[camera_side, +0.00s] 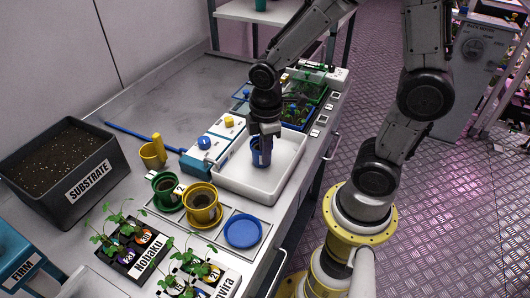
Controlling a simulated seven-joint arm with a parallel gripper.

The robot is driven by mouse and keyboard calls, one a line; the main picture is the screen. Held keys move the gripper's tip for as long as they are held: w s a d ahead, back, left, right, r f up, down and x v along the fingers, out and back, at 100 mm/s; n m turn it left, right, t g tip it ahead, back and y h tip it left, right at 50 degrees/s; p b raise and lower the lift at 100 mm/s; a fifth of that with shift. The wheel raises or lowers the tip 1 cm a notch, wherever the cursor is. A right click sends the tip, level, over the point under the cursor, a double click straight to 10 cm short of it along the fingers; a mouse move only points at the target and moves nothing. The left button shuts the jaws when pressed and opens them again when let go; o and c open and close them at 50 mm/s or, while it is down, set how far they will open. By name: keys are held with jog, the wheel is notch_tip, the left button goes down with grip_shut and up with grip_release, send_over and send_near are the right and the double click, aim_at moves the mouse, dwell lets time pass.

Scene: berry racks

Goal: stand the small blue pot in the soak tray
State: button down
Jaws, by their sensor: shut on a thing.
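The small blue pot (261,158) is in my gripper (263,137), which points down and is shut on the pot's upper part. The pot is upright and shows over the inside of the white soak tray (285,190), towards its back left. I cannot tell whether the pot's base touches the tray floor. The fingertips are small and partly hidden against the pot. The rest of the tray is empty.
A blue saucer (243,231), a yellow pot (202,207) and a green pot (167,190) stand in front of the tray. A yellow cup (153,152) and a black substrate bin (68,170) are at left. Seedling trays (297,112) lie behind the soak tray.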

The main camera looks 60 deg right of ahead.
jog(key=shift+f, duration=0.15)
jog(key=c, duration=1.4)
grip_release()
jog(key=shift+c, duration=0.2)
jog(key=o, duration=0.4)
jog(key=shift+o, duration=0.2)
notch_tip(320, 180, up, 12)
jog(key=s+r+m+t, duration=0.3)
jog(key=s+m+t, duration=0.2)
jog(key=s+m, duration=0.3)
jog(key=shift+s+a+m+y, duration=0.2)
jog(key=shift+a+m+y, duration=0.1)
jog(key=shift+a+m, duration=0.15)
